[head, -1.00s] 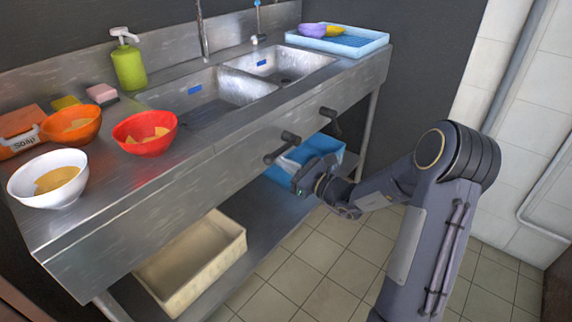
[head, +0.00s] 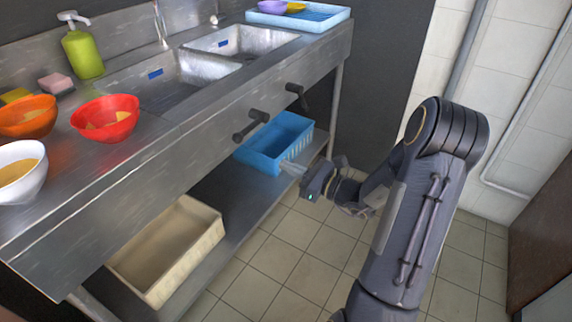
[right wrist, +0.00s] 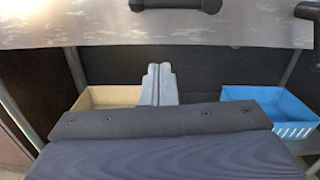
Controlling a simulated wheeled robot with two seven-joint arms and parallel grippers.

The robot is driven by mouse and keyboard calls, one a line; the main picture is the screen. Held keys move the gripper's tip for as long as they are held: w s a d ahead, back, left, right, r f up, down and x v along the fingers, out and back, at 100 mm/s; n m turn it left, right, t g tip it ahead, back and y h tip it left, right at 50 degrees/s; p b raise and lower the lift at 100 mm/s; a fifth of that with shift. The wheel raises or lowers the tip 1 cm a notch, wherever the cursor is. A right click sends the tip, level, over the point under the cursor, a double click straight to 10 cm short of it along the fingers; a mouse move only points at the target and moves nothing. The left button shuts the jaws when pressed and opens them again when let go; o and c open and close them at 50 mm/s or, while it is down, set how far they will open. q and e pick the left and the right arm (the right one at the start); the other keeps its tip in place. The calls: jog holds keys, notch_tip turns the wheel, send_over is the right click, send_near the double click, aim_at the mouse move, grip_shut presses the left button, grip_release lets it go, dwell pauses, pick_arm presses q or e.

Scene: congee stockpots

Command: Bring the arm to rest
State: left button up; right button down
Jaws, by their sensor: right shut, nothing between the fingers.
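My right gripper (head: 294,169) is in front of the sink counter, near the blue basket on the lower shelf in the head view. Its fingers are together with nothing between them. In the right wrist view its closed fingertips (right wrist: 159,84) point toward the dark space under the counter, between the beige bin and the blue basket. My right arm (head: 415,210) is bent, its elbow high at the right of the head view. My left gripper is not in view.
The steel counter (head: 165,150) carries bowls, a soap bottle (head: 82,52) and two basins. Two dark handles (head: 250,125) stick out of its front. A beige bin (head: 170,255) and a blue basket (head: 275,143) sit on the lower shelf. The tiled floor (head: 300,228) is clear.

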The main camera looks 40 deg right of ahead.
dwell(0.3)
jog(key=s+a+r+n+g+y, duration=0.3)
jog(key=s+a+n+g, duration=0.25)
jog(key=a+n, duration=0.3)
jog(key=s+a+r+n+g+y, duration=0.2)
jog(key=s+a+r+n+g, duration=0.35)
jog(key=a, duration=0.45)
jog(key=s+d+f+n+h, duration=0.1)
jog(key=s+f+n+h, duration=0.1)
jog(key=s+n+h, duration=0.35)
jog(key=s+d+f+n+h, duration=0.1)
jog(key=s+f+n+h, duration=0.2)
jog(key=s+n, duration=0.55)
notch_tip(320, 180, up, 22)
jog(key=w+p, duration=0.1)
jog(key=p, duration=2.1)
jog(key=shift+n+g, duration=0.3)
jog(key=shift+n, duration=0.1)
